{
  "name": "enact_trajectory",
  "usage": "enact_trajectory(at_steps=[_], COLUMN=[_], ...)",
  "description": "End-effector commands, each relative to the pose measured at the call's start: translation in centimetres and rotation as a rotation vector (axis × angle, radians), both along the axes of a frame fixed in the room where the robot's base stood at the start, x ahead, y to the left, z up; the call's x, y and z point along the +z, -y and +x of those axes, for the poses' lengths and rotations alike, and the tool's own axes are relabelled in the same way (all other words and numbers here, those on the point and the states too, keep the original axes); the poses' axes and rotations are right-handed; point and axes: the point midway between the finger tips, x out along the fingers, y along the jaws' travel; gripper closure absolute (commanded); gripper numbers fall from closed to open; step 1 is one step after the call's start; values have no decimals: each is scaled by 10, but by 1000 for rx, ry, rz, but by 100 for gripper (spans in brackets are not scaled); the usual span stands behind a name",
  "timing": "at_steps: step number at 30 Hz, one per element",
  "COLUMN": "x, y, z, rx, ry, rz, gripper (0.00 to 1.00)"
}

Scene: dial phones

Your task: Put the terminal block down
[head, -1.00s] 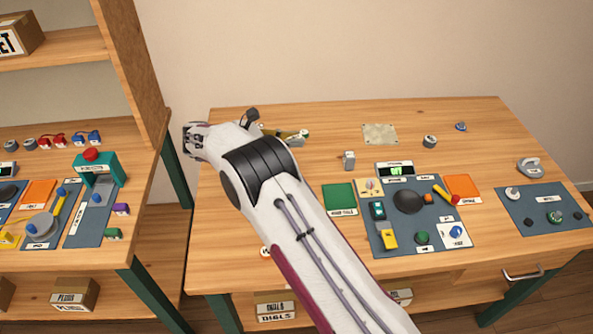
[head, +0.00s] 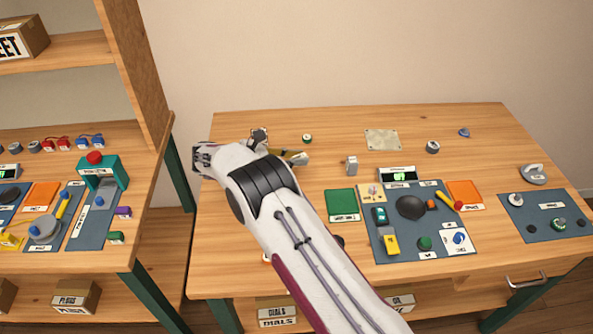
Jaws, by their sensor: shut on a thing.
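My white and black arm reaches over the left back part of the table. Its forearm hides most of my gripper (head: 296,158); only a small metallic end shows past the black joint cover. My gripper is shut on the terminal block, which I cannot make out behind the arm. Whether the block touches the table cannot be seen.
A green pad (head: 341,204) and a dial-phone panel (head: 430,246) lie nearer. A flat plate (head: 382,140) lies at the back.

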Motion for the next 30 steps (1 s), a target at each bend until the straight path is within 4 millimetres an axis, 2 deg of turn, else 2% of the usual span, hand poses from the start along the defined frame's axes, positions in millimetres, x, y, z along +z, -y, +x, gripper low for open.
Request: enact_trajectory(at_steps=[5,17,30], x=[-14,-16,-51], y=[0,0,0], z=[0,0,0], rx=[1,1,1], ry=[1,0,0], rz=[0,0,0], gripper=[97,97,97])
